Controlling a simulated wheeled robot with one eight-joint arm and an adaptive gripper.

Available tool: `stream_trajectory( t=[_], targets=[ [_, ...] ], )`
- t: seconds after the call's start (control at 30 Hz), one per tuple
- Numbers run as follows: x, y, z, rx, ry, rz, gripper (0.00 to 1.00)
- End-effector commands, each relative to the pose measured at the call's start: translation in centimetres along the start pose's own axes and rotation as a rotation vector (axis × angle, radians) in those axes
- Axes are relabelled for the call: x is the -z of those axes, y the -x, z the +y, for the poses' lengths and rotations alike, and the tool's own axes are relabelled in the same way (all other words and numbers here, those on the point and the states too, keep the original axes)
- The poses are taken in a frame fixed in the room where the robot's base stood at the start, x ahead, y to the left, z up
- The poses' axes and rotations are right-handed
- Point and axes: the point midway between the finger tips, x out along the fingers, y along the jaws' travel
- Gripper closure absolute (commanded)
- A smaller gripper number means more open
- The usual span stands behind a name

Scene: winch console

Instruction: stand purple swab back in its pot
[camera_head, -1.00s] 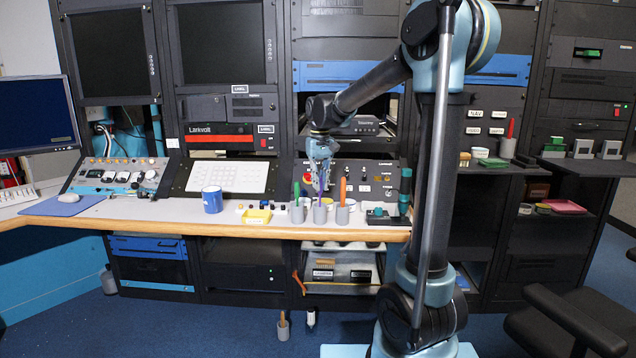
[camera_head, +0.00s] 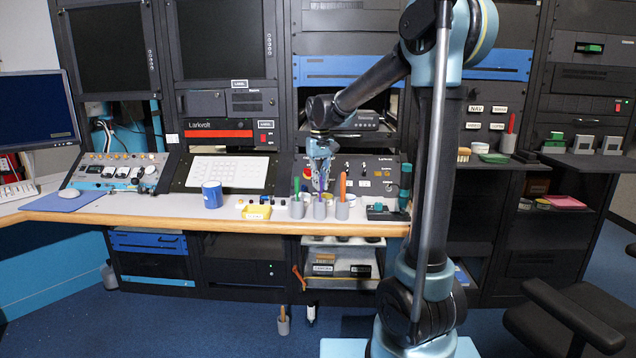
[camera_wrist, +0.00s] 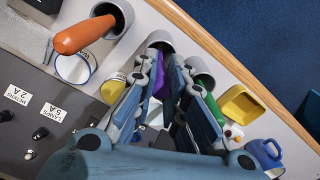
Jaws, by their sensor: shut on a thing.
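The purple swab (camera_head: 323,185) is upright over the middle grey pot (camera_head: 319,210) on the console desk. My gripper (camera_head: 321,160) is above that pot with its fingers shut on the swab. In the wrist view the purple swab (camera_wrist: 160,84) shows between my fingers (camera_wrist: 170,88), in line with the mouth of the grey pot (camera_wrist: 160,40). The fingers hide much of the swab, and I cannot tell how deep its lower end sits.
A pot with an orange-handled swab (camera_head: 342,186) stands close on the right, and one with a green handle (camera_head: 297,184) close on the left. A yellow tray (camera_head: 257,212) and blue mug (camera_head: 212,195) are further left. The control panel (camera_head: 360,178) rises behind.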

Motion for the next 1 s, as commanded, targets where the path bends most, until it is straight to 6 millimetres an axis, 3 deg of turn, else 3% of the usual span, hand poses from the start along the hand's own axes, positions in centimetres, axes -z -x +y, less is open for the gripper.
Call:
stream_trajectory(
  t=[0.77, 0.8, 0.87, 1.0],
  targets=[
    [0.00, -0.42, 0.02, 0.000, 0.000, 0.000, 1.00],
    [0.00, -0.41, 0.02, 0.000, 0.000, 0.000, 0.82],
    [0.00, -0.41, 0.02, 0.000, 0.000, 0.000, 0.68],
    [0.00, -0.41, 0.02, 0.000, 0.000, 0.000, 0.65]
  ],
)
